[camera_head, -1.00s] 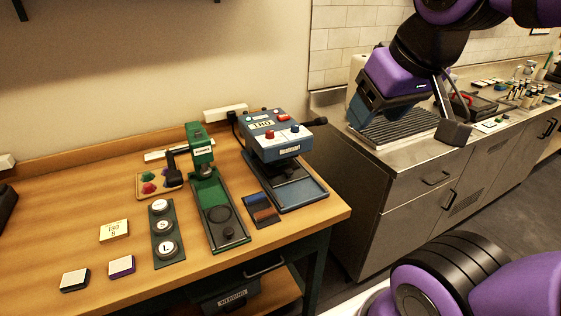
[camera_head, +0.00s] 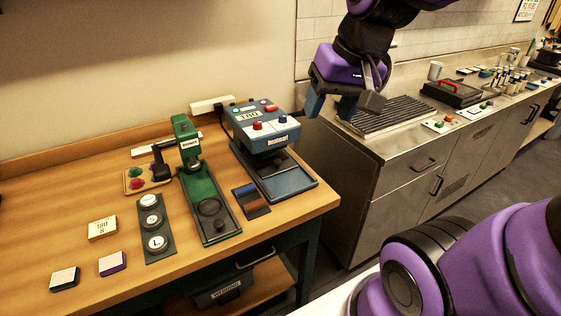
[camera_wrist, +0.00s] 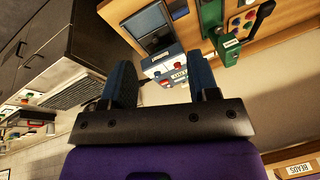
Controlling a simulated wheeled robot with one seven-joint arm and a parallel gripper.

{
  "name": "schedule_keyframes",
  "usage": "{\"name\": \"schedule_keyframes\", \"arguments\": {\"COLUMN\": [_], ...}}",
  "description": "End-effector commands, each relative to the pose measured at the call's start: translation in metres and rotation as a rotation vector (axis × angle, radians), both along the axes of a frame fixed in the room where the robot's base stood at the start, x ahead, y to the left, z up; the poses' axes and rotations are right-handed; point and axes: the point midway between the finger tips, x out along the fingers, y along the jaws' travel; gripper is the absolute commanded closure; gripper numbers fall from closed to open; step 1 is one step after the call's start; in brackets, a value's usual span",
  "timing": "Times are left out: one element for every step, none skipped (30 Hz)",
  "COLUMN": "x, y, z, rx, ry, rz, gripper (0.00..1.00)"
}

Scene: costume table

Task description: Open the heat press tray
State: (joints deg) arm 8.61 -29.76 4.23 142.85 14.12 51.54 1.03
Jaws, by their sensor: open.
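The heat press (camera_head: 264,128) is a blue and white machine with a display and red and blue knobs, at the right end of the wooden table. Its dark blue tray (camera_head: 296,184) lies at the base, extending out under the head. In the wrist view the press (camera_wrist: 172,72) shows upside down between and beyond the fingers, with part of the tray (camera_wrist: 147,22). My gripper (camera_head: 331,108) is open and empty, in the air to the right of the press and above its level. Its two blue fingers (camera_wrist: 162,88) also show in the wrist view.
A green press (camera_head: 205,190) stands left of the heat press, with a small swatch card (camera_head: 250,200) between them. A steel counter (camera_head: 395,150) with a ribbed drainer (camera_head: 385,116) stands to the right. Buttons marked with sizes (camera_head: 152,220) lie further left.

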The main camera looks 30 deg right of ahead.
Motion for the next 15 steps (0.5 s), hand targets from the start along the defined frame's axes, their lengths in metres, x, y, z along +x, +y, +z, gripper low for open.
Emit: {"name": "schedule_keyframes", "arguments": {"x": [0.011, 0.017, 0.025, 0.031, 0.036, 0.044, 0.050, 0.056, 0.064, 0.069, 0.075, 0.082, 0.088, 0.094, 0.101], "y": [0.000, 0.001, 0.001, 0.001, 0.001, 0.001, 0.000, 0.000, -0.001, -0.002, -0.003, -0.005, -0.006, -0.008, -0.010], "z": [-0.009, -0.013, -0.019, -0.024, -0.028, -0.034, -0.039, -0.044, -0.051, -0.056, -0.061, -0.068, -0.073, -0.078, -0.086], "rx": [0.040, 0.065, 0.099, 0.124, 0.150, 0.185, 0.211, 0.237, 0.273, 0.299, 0.326, 0.363, 0.391, 0.419, 0.456], "ry": [0.038, 0.057, 0.081, 0.099, 0.117, 0.140, 0.156, 0.173, 0.195, 0.212, 0.227, 0.248, 0.262, 0.278, 0.298], "rz": [-0.041, -0.063, -0.094, -0.119, -0.142, -0.176, -0.201, -0.226, -0.261, -0.287, -0.315, -0.351, -0.378, -0.406, -0.444], "gripper": [0.45, 0.45, 0.45, 0.45, 0.45, 0.45, 0.45, 0.45, 0.45, 0.45, 0.45, 0.45, 0.45, 0.45, 0.45]}}
